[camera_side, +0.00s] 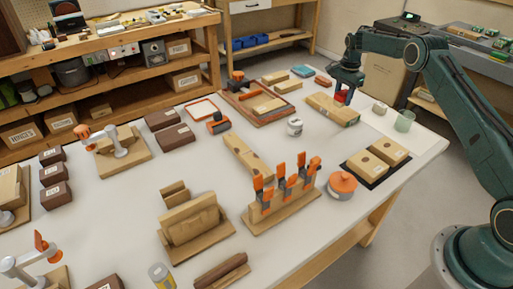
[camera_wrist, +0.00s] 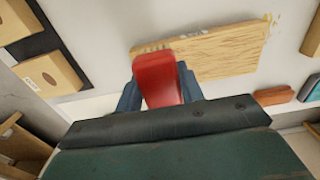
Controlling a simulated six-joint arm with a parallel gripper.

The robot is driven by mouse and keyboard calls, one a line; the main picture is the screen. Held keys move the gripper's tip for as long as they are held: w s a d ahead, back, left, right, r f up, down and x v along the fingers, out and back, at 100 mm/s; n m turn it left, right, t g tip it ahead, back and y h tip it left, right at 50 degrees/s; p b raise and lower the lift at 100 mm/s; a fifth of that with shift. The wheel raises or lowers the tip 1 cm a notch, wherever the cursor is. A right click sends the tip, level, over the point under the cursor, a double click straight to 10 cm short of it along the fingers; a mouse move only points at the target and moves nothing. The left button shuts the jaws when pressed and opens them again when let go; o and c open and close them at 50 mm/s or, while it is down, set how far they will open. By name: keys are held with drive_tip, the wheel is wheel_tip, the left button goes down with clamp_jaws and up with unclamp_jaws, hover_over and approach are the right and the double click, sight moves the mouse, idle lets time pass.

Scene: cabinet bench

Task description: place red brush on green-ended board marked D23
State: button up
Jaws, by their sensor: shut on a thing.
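My gripper (camera_side: 343,88) is shut on the red brush (camera_side: 342,97), which hangs under the fingers in the side view. In the wrist view the red brush (camera_wrist: 158,80) stands out between the gripper fingers (camera_wrist: 160,88). A pale wooden board (camera_side: 325,105) lies flat on the white table just below, with a green edge at its near right end. In the wrist view the board (camera_wrist: 222,50) extends to the right from behind the brush, which covers part of its left end. Whether brush and board touch is unclear. I cannot read the board's marking.
A dark mat (camera_side: 372,178) with two tan blocks lies nearer. A translucent green cup (camera_side: 404,121) and a small pale block (camera_side: 379,108) stand right of the board. A white can (camera_side: 294,127) stands to its left. An orange-clamp rack (camera_side: 285,200) stands in front.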

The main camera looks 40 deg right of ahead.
sight(341, 105)
drive_tip(key=shift+f, duration=2.1)
drive_tip(key=shift+f, duration=0.1)
drive_tip(key=o, duration=1)
wheel_tip(341, 105, up, 12)
drive_tip(key=shift+r, duration=0.1)
